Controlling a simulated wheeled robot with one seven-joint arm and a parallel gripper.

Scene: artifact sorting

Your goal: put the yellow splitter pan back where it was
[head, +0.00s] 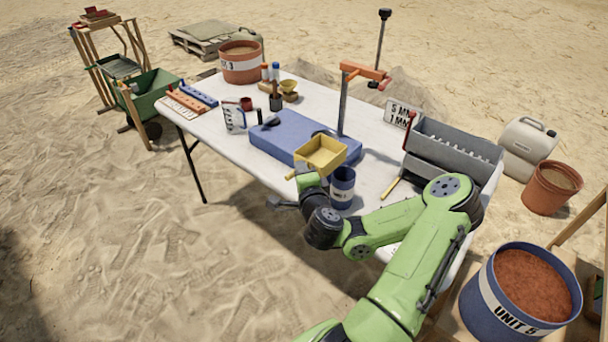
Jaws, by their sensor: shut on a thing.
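The yellow splitter pan (322,153) is a shallow, square, open-topped pan. It shows in front of the blue slab (285,136) on the table, its handle towards the lower left. My gripper (299,178) is at the pan's near left side and shut on it. My wrist hides most of the fingers, so the exact grip is unclear. I cannot tell whether the pan touches the slab. The pan looks empty and roughly level.
A blue cup (342,187) stands close to my wrist. A grey slotted box (453,150) is at the table's right. An orange-armed stand (344,103) rises behind the pan. A small brass scoop (289,88) and a labelled bucket (241,62) are farther back.

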